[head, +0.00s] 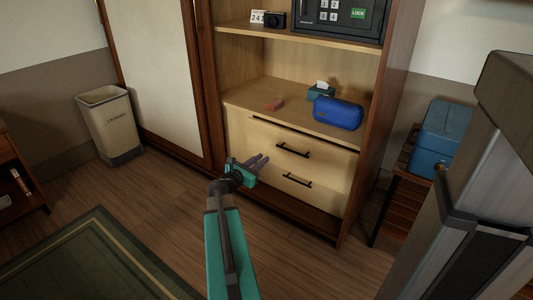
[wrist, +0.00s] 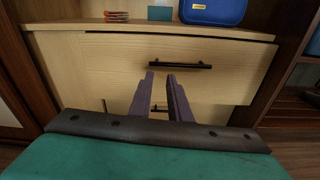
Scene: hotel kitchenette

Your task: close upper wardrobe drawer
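The upper wardrobe drawer (head: 325,152) is pale wood with a black bar handle (head: 292,150). A dark gap shows along its top edge, and its front seems to stand slightly forward of the cabinet. In the wrist view the upper drawer (wrist: 230,75) is ahead, with its handle (wrist: 180,65) just beyond the fingertips. My gripper (head: 265,159) is in front of the drawers, left of the handles in the head view. Its two fingers (wrist: 160,77) are apart with nothing between them. Whether they touch the drawer front cannot be told.
A lower drawer with its own handle (head: 297,180) sits beneath. The shelf above holds a blue case (head: 338,113), a tissue box (head: 321,92) and a reddish item (head: 274,105). A laundry bin (head: 109,125) stands left, and a slatted rack (head: 396,190) right. Wooden floor before the wardrobe is clear.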

